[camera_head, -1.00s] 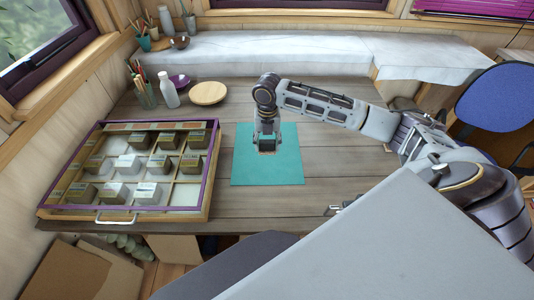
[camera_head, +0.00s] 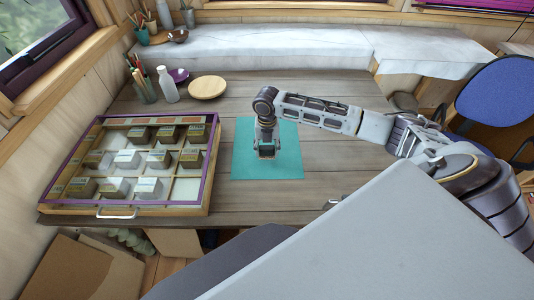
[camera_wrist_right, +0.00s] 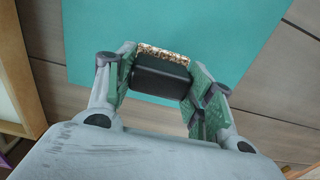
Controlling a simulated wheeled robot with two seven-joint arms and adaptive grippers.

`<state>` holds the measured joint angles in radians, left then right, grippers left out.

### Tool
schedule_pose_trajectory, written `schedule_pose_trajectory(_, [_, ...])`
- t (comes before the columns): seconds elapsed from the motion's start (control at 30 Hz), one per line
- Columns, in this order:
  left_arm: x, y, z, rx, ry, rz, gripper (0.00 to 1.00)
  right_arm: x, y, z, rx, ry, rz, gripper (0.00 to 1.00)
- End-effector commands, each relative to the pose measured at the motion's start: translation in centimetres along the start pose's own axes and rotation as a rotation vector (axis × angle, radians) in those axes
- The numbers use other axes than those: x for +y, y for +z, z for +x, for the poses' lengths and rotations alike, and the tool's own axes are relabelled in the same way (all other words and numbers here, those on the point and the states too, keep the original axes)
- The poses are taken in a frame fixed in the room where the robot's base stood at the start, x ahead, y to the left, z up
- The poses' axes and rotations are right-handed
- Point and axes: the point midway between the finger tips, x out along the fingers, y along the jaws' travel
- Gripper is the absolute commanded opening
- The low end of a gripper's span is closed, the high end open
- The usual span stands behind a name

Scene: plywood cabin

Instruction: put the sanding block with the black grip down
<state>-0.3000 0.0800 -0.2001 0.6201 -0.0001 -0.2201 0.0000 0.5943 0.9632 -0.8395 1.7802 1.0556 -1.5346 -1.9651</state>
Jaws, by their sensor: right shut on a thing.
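The sanding block with the black grip (camera_wrist_right: 160,77) shows in the right wrist view, its speckled tan abrasive side along the far edge. My right gripper (camera_wrist_right: 158,82) is shut on it, one green-padded finger on each side. In the head view my right gripper (camera_head: 266,150) points down over the teal mat (camera_head: 285,165). The block is mostly hidden by the gripper there. I cannot tell whether the block touches the mat. My left gripper is not in view.
A purple-rimmed case (camera_head: 212,165) with several blocks in compartments stands left of the mat. The wooden table (camera_head: 335,160) is clear right of the mat.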

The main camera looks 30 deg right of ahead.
Motion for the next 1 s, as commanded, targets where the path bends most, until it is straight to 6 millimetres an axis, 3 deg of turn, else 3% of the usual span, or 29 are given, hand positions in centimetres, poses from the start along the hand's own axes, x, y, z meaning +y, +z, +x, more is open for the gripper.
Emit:
schedule_pose_trajectory(0.3, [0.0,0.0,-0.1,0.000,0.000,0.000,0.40,-0.1,0.0,3.0,0.001,-0.002,0.001,0.31])
schedule_pose_trajectory(0.8, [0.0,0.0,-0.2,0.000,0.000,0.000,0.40,0.0,-0.1,3.6,0.000,-0.001,-0.001,0.31])
schedule_pose_trajectory(0.83, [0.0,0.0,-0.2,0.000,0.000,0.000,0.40,0.0,-0.1,3.6,0.000,-0.001,-0.001,0.56])
schedule_pose_trajectory(1.0, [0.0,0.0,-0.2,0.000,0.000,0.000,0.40,0.0,-0.1,3.6,0.000,-0.001,-0.001,0.75])
